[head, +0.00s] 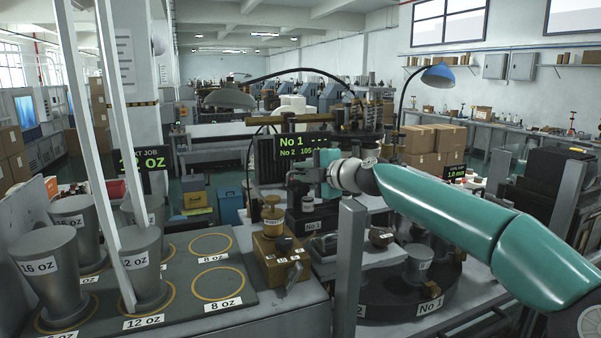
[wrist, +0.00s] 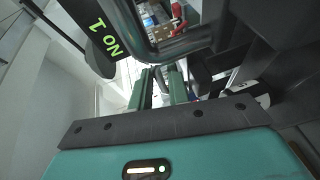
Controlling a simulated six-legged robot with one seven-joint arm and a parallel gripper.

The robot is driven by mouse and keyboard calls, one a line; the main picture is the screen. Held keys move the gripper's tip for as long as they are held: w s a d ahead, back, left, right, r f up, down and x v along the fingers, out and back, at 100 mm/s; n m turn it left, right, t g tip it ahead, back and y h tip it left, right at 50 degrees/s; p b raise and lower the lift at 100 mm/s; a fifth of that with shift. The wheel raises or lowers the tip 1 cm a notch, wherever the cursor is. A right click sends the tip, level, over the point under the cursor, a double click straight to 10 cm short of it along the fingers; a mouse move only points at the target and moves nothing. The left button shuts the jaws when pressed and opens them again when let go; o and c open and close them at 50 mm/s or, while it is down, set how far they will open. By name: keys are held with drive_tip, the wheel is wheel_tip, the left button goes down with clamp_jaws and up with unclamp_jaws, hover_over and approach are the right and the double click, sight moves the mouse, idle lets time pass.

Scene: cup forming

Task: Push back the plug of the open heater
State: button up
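My gripper (head: 302,179) is at the middle of the head view, reaching left beside dark machine parts under the green-lettered display. In the wrist view its two green fingers (wrist: 163,82) stand a little apart. A dark curved bar (wrist: 185,45) crosses just past their tips; I cannot tell whether they touch it or hold anything. The display (head: 303,147) reads "No 1" with dashes and "No 2" with 105. A dark block labelled No 1 (head: 312,218) sits below my gripper. I cannot make out a plug for certain; my gripper and the machine parts may hide it.
Grey cup-shaped forms stand on a dark board at left, including a 16 oz one (head: 48,270) and a 12 oz one (head: 139,262). A brass-coloured box (head: 280,262) stands in front of the machine. A dark turntable (head: 385,300) is at right. A grey post (head: 347,265) rises below my arm.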

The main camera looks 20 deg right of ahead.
drive_tip(key=shift+w+a+f, duration=0.1)
drive_tip(key=shift+w+a, duration=0.1)
drive_tip(key=shift+w, duration=0.25)
clamp_jaws()
drive_tip(key=shift+w, duration=0.3)
unclamp_jaws()
drive_tip(key=shift+s, duration=0.15)
